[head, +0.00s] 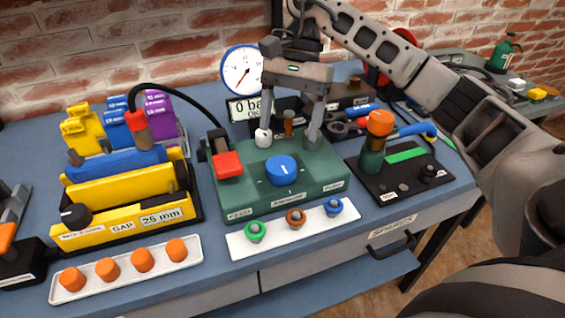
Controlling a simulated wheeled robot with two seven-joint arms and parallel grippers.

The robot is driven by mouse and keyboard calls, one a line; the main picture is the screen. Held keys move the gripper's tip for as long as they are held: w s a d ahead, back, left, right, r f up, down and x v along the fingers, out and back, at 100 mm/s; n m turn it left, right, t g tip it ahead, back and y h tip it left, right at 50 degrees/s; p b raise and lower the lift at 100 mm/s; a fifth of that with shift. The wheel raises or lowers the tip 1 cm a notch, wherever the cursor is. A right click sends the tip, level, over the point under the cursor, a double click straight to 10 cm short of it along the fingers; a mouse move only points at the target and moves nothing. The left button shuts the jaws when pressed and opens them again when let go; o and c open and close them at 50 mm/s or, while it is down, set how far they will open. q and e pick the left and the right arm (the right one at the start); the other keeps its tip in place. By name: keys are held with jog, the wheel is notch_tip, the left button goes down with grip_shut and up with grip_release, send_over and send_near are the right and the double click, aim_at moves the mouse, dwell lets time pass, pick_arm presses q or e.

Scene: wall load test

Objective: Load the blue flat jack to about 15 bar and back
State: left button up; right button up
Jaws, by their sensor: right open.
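My right gripper (288,138) reaches in from the right with its fingers pointing down over the back of the green pump block (328,173). It is open; a small brown-orange upright part (289,122) shows between the fingers, apparently not gripped. The block carries a blue knob (282,169) and a red lever pad (228,165). A black hose with a red connector (138,124) rises from the jack. The round dial gauge (242,71) stands behind, above a display (243,109) reading 0 bar. My left gripper is not in view.
A white tray (196,259) of orange caps lies at the front left. A white plate (292,236) with three coloured fittings lies before the block. A black board (402,187) with an orange-topped cylinder (379,124) is at right. Yellow, blue and purple blocks (160,113) stand behind the frame.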

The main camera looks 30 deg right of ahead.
aim_at(282, 163)
jog(key=x, duration=0.7)
jog(key=shift+a+f, duration=0.1)
jog(key=shift+f, duration=0.1)
jog(key=c, duration=1)
